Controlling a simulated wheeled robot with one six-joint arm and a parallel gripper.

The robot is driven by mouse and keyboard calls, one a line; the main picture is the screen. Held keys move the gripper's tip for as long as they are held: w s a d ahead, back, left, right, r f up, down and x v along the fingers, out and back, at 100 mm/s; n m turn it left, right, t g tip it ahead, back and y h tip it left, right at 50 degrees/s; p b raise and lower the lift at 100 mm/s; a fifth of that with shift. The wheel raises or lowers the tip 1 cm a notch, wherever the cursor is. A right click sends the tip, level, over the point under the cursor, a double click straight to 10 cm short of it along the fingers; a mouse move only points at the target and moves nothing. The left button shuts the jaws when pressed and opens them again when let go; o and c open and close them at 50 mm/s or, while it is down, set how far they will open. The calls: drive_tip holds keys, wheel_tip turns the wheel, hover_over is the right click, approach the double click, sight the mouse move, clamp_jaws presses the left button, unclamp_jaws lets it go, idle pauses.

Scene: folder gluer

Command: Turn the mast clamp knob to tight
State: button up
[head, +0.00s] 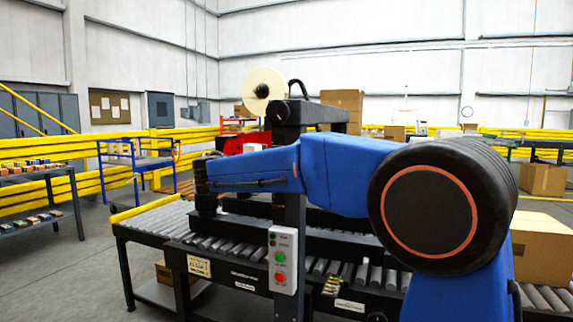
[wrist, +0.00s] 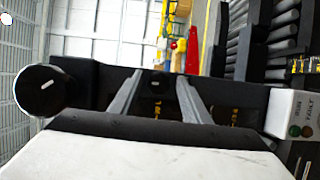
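A dark upright mast (head: 288,165) stands at the roller conveyor; it runs sideways across the wrist view (wrist: 85,93). A small dark knob (wrist: 157,82) with a pale mark shows on the mast between my fingers. A larger round black knob (wrist: 40,90) with a white pointer line is at the mast's left end in the wrist view. I cannot tell for sure which is the clamp knob; the yellow lettering is unreadable. My gripper (wrist: 158,92) is open, its grey fingers either side of the small knob. Contact is unclear. My arm hides part of the mast in the head view.
A control box (head: 283,260) with green and red buttons is on the mast; it shows at right in the wrist view (wrist: 292,114). A tape roll (head: 264,91) tops the machine. The roller conveyor (head: 160,226) lies below. Open floor (head: 60,270) is at left.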

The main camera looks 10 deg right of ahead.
idle(0.3)
drive_tip(key=v, duration=1.7)
drive_tip(key=shift+s, duration=0.2)
drive_tip(key=shift+a, duration=0.1)
drive_tip(key=s+d+f+g+y, duration=0.25)
drive_tip(key=s+d+f, duration=0.45)
drive_tip(key=d, duration=0.4)
drive_tip(key=s+d+f+g+y, duration=0.2)
drive_tip(key=s+d+f+y, duration=0.2)
drive_tip(key=s+d+f, duration=0.5)
drive_tip(key=s+d+f+m+y, duration=0.2)
drive_tip(key=s+f+m+y, duration=0.4)
drive_tip(key=s+f, duration=1.2)
drive_tip(key=y, duration=0.3)
drive_tip(key=shift+s+d+f, duration=0.2)
drive_tip(key=shift+f, duration=0.2)
